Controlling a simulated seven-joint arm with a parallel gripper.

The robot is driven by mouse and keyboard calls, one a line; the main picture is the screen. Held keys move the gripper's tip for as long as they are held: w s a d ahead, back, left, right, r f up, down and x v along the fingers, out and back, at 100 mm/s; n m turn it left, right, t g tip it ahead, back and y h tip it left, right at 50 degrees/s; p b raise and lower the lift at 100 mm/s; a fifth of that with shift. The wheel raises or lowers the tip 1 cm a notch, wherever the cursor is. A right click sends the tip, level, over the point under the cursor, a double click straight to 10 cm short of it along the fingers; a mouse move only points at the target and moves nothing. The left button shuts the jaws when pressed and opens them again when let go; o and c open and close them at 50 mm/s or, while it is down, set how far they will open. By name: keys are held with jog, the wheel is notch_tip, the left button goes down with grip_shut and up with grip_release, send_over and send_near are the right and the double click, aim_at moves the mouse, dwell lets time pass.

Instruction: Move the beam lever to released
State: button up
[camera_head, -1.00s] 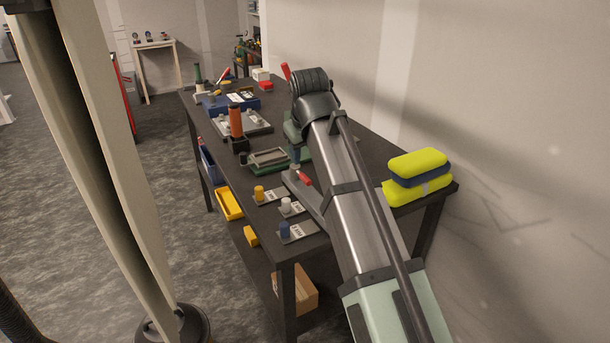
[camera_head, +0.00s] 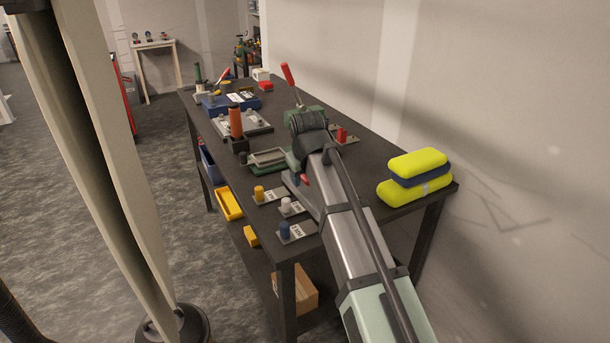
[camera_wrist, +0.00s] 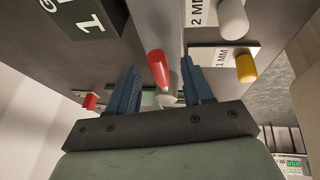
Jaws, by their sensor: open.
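A red-handled lever (camera_head: 304,179) sits on a long grey bar (camera_head: 316,203) near the middle of the bench. I cannot tell whether this is the beam lever. In the wrist view its red handle (camera_wrist: 159,69) shows between the two blue fingers of my gripper (camera_wrist: 161,68), with a pale rounded end below it. The fingers are apart and I see no grip on the handle. In the head view my wrist hides the fingers. A second, taller red-handled lever (camera_head: 288,74) stands tilted on a green base (camera_head: 305,114) behind my wrist.
A yellow-green case (camera_head: 415,180) lies at the right edge by the wall. A dark block marked 1 (camera_wrist: 88,18) is near my gripper.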

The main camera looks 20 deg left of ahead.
jog(key=shift+c, duration=0.2)
grip_shut()
dwell(0.3)
